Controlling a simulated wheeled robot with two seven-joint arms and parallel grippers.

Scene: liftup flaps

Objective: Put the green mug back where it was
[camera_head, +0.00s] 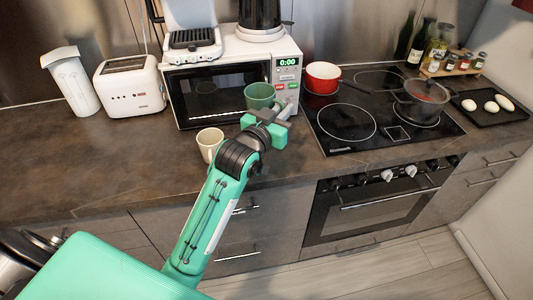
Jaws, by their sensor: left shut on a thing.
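The green mug (259,96) is in front of the right part of the microwave's front, near its control panel. My left gripper (266,118) is shut on the green mug from the near side. The gripper's body hides the mug's lower part, and I cannot tell how far above the counter it is. A cream mug (210,144) stands upright on the counter, just left of my left gripper. My right gripper is not in view.
The white microwave (224,60) has a waffle maker (194,42) and a blender base on top. A toaster (130,86) stands at its left. A red pot (322,77) and a grey pot (420,102) are on the hob. The left counter (70,155) is clear.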

